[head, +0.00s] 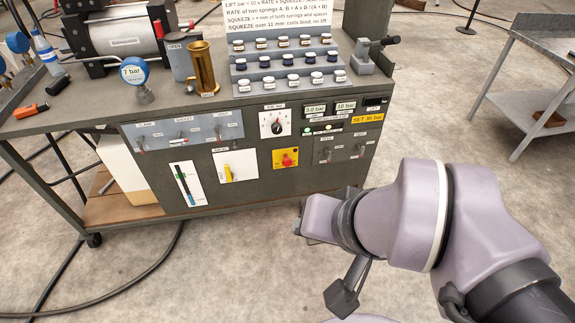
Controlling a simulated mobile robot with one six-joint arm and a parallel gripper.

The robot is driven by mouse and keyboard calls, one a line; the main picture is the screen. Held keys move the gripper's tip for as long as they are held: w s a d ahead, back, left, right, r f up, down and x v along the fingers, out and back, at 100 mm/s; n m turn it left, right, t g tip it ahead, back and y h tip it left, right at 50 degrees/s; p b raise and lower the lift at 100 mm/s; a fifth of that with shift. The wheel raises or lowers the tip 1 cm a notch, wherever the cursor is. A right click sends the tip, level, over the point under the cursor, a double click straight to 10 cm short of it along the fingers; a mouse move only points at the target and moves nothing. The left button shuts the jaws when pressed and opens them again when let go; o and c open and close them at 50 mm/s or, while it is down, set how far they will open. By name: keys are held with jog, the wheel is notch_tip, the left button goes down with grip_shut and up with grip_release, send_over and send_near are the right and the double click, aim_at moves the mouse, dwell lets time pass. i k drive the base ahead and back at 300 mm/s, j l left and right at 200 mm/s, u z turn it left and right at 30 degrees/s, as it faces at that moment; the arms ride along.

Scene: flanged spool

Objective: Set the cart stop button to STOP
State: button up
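The cart stop button (287,159) is a red knob on a yellow plate. It sits on the lower middle of the cart's dark front panel (240,180). Its label is too small to read, and I cannot tell which setting it is in. My gripper (299,226) is in front of the cart, below and slightly right of the button in the picture, and looks apart from it. My wrist hides most of the gripper, so its fingers cannot be made out. Nothing held shows.
Near the button are a black rotary dial (276,124), a yellow-handled switch (229,172), a gauge strip (187,184) and small toggles (328,154). The cart top (130,105) carries a brass cylinder (203,70) and racked small jars (290,60). A metal table (530,75) stands right.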

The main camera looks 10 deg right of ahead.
aim_at(286, 162)
jog(key=i+l, duration=0.1)
jog(key=i, duration=0.55)
jog(key=i+l, duration=0.1)
jog(key=i, duration=0.55)
